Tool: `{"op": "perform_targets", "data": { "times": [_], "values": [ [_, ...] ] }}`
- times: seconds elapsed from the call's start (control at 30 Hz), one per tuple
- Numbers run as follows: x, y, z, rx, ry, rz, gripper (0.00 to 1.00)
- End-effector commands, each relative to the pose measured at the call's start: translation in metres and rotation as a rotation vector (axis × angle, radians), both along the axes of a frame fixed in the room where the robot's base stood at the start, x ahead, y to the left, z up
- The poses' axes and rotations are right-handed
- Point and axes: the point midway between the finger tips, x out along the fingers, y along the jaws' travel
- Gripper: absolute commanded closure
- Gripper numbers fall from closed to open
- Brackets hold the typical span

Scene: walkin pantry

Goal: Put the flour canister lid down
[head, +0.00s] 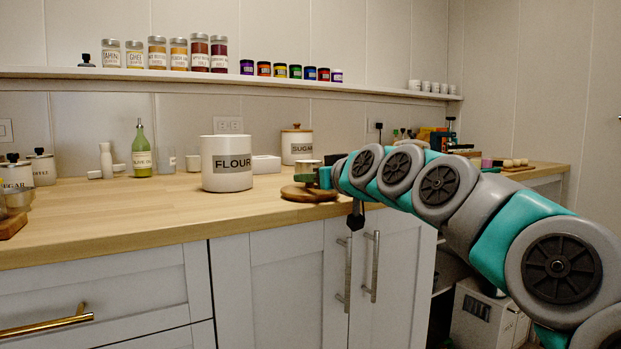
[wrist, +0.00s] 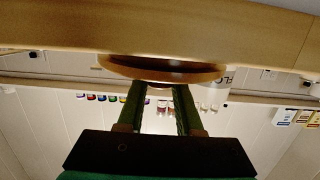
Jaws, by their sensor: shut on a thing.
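The flour canister (head: 226,183) is a white cylinder with a grey FLOUR label, upright on the counter with no lid on top. The flour canister lid (head: 306,194) is a round wooden disc at the counter's front edge, right of the canister. My gripper (head: 318,177) is at the lid and partly hidden by my arm. In the wrist view, which is upside down, my gripper's green fingers (wrist: 160,88) are shut on the lid (wrist: 160,69) at its middle. I cannot tell whether the lid touches the counter. Part of the canister (wrist: 232,78) shows beside it.
The wooden counter (head: 130,215) is clear in front of the flour canister. A sugar canister (head: 297,152) with a wooden lid stands behind the flour lid. A green oil bottle (head: 141,158) stands to the left. Jars line the shelf (head: 60,73) above.

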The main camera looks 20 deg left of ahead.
Motion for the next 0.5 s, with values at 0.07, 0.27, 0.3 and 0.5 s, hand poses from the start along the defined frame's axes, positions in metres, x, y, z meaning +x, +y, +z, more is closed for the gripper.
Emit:
{"op": "perform_targets", "data": {
  "times": [0.07, 0.27, 0.3, 0.5],
  "values": [
    [0.0, -0.0002, -0.0015, 0.0, 0.0, 0.0, 0.62],
    [0.0, -0.0002, -0.0012, 0.0, 0.0, 0.0, 0.4],
    [0.0, -0.0002, -0.0012, 0.0, 0.0, 0.0, 0.35],
    [0.0, -0.0002, -0.0011, 0.001, 0.001, 0.0, 0.35]
  ]
}}
